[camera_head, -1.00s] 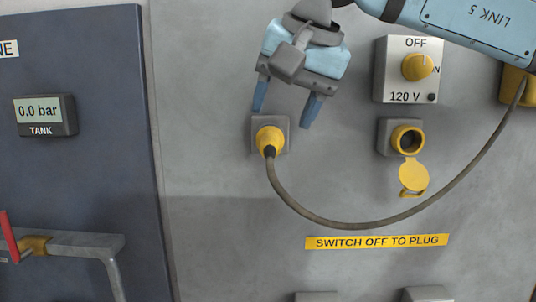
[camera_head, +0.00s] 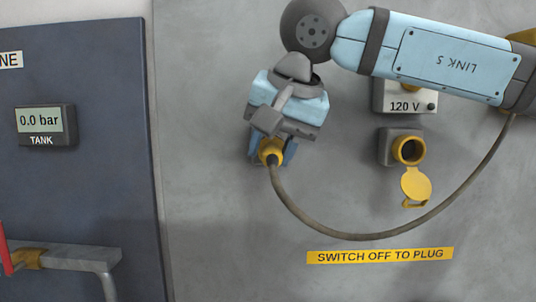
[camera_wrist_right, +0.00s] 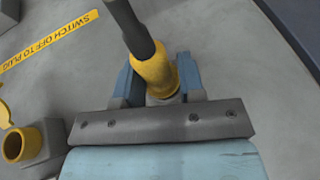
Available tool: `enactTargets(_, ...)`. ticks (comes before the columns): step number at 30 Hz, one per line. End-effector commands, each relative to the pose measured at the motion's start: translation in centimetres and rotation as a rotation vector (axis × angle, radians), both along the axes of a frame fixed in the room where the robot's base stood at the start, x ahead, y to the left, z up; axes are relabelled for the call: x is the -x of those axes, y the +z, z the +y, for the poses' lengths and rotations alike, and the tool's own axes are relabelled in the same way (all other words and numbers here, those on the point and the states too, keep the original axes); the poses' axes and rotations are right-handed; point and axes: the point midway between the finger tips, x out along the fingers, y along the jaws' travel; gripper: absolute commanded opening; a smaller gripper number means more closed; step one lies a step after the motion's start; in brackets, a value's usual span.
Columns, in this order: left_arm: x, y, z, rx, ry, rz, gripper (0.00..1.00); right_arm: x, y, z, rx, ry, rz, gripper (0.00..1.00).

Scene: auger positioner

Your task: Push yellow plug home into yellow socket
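My left gripper is not in view.
The grey-brown cable (camera_head: 360,238) loops right and up behind my right arm. A yellow SWITCH OFF TO PLUG label (camera_head: 380,255) is below. A blue cabinet with a tank display (camera_head: 45,124) stands left.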

Motion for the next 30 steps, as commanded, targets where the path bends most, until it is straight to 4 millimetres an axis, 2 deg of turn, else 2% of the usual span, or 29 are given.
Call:
enactTargets(1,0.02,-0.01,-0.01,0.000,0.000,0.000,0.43,-0.07,-0.07,-0.10,0.002,-0.003,0.002,0.10)
enactTargets(3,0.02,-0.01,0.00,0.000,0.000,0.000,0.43,-0.07,-0.07,-0.10,0.002,-0.003,0.002,0.00)
enactTargets(30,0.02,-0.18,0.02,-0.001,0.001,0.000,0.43,-0.04,-0.16,0.22,0.001,-0.002,0.002,0.00)
